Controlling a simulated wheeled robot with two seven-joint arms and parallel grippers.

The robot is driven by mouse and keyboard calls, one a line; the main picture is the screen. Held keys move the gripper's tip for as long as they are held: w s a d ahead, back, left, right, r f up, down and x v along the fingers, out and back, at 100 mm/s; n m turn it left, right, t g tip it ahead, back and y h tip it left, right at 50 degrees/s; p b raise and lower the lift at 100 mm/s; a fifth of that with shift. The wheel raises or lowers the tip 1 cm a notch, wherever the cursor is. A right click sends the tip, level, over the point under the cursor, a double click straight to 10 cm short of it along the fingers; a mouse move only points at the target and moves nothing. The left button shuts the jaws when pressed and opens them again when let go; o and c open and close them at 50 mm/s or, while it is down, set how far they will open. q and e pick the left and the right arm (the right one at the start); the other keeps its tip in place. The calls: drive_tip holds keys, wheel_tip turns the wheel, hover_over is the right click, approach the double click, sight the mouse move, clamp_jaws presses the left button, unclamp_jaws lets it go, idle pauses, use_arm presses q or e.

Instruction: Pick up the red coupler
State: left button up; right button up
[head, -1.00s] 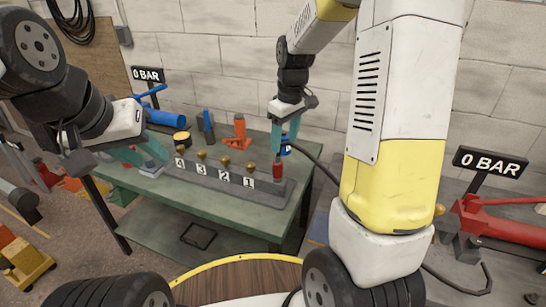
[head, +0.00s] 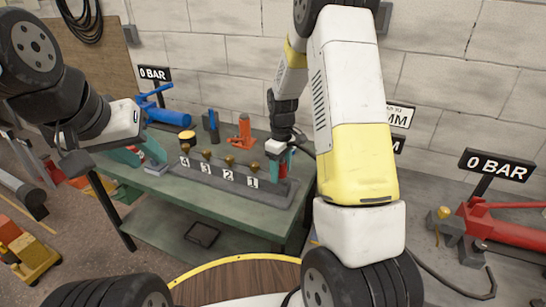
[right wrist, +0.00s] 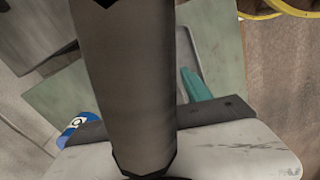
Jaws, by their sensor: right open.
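The red coupler (head: 283,170) stands at the right end of the grey numbered rack on the green bench. My right gripper (head: 280,157) is open and low over it, with its teal fingers around the coupler's upper part. I cannot tell whether they touch it. In the right wrist view a dark grey cylinder blocks the middle, one teal finger (right wrist: 195,85) shows, and the coupler is hidden. My left gripper (head: 138,155) hangs over the bench's left end, its teal fingers apart and empty.
The rack (head: 230,178) carries several brass fittings beside labels 1 to 4. Behind it stand an orange jack (head: 244,133) and a blue cylinder (head: 168,117). A red pump (head: 510,222) is at the right. A wall stands close behind the bench.

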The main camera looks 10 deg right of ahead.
clamp_jaws()
drive_tip(key=shift+r, duration=0.1)
idle(0.3)
